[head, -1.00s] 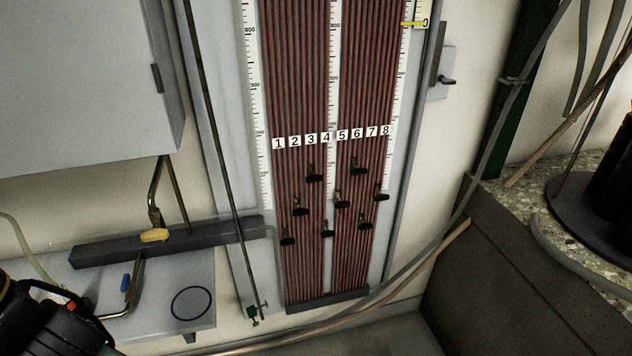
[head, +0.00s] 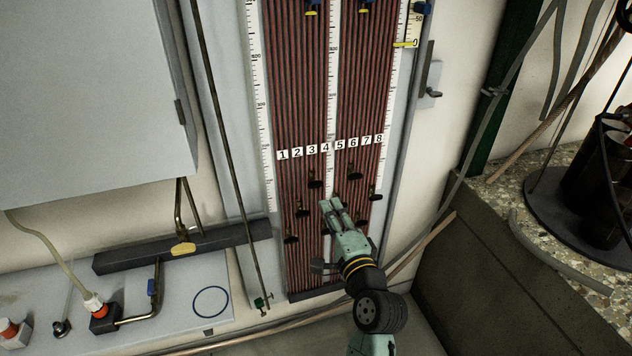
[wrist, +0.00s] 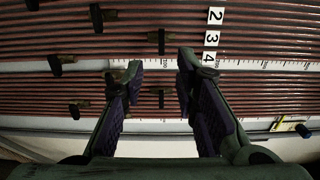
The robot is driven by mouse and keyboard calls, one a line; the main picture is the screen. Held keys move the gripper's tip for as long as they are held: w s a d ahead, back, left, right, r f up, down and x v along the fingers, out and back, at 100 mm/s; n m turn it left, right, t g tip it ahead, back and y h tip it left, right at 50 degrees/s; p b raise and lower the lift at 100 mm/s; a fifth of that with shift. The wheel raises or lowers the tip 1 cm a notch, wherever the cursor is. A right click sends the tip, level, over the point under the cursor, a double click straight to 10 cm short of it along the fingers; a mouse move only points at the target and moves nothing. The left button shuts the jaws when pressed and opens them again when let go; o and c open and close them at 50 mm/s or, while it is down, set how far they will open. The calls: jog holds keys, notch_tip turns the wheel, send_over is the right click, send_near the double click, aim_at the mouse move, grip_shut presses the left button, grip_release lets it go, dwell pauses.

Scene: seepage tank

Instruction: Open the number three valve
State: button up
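The number three valve (head: 315,184) is a small black handle on a brassy stem, below the "3" label on the striped tube board. In the wrist view it (wrist: 160,42) lies above the gap between the fingertips, level with the "3" label (wrist: 212,38). Its handle lies across the tubes. My gripper (head: 331,203) is in front of the board, to the lower right of this valve. In the wrist view my gripper (wrist: 158,78) has its fingers apart, with nothing between the tips. I see no contact with the valve; the distance to the board is unclear.
Valve two (head: 302,210) sits lower left of valve three, and valve six (head: 354,176) sits to its right. Other similar valves are close by, some partly hidden by my gripper. A grey cabinet (head: 95,90) stands left, and a stone-topped ledge (head: 500,210) stands right.

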aim_at(316, 186)
jog(key=p+x, duration=0.2)
jog(key=x, duration=0.7)
jog(key=shift+w+a, duration=0.2)
jog(key=shift+w, duration=0.15)
jog(key=shift+c, duration=0.6)
grip_shut()
